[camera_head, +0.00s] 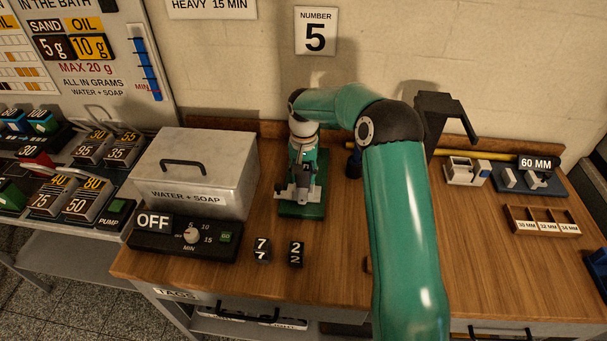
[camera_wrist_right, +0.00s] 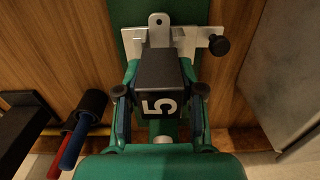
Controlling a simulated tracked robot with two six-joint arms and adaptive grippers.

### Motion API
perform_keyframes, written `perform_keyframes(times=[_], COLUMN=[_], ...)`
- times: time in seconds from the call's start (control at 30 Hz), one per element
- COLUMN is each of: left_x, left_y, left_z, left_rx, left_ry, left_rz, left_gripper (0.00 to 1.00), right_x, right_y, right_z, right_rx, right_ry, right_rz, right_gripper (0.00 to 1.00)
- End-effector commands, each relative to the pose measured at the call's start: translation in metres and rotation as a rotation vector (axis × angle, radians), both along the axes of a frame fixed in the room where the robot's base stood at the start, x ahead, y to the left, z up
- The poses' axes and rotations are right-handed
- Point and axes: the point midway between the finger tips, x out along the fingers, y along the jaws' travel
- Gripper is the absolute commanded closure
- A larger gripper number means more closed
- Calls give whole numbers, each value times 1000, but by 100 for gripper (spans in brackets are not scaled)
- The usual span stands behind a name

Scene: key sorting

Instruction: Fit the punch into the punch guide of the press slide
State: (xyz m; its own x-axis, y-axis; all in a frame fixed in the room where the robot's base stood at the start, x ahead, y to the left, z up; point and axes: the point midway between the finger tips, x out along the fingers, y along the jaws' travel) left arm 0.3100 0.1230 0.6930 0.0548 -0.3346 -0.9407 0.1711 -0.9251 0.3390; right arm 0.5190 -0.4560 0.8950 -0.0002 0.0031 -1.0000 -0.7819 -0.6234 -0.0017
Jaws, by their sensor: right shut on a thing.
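A black punch (camera_wrist_right: 158,80) with a white 5 on its end shows in the right wrist view. My right gripper (camera_wrist_right: 159,93) is shut on it, with one finger on each side. In the head view, my right gripper (camera_head: 303,155) points down over the press, which has a green base (camera_head: 303,210) and a grey metal part (camera_head: 294,192). The metal part also shows behind the punch in the wrist view (camera_wrist_right: 190,42). The punch guide is hidden by the gripper and punch, so I cannot tell whether the punch is inside it. My left gripper is not in view.
Two black punches, marked 7 (camera_head: 262,250) and 2 (camera_head: 296,253), stand in front of the press. A metal bath box (camera_head: 195,170) and its control unit (camera_head: 185,240) are to the left. A black stand (camera_head: 437,125) and a divided wooden tray (camera_head: 541,220) are to the right.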

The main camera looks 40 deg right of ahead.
Motion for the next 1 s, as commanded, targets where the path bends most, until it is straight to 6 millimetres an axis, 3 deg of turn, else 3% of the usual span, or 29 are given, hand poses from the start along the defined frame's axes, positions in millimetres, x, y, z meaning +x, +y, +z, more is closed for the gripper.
perform_keyframes(times=[1.0], left_x=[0], left_y=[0], left_z=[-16], left_rx=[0], left_ry=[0], left_rz=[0], left_gripper=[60], right_x=[0], right_y=[0], right_z=[-21], right_rx=[-1], right_ry=[-1], right_rz=[-1], right_gripper=[100])
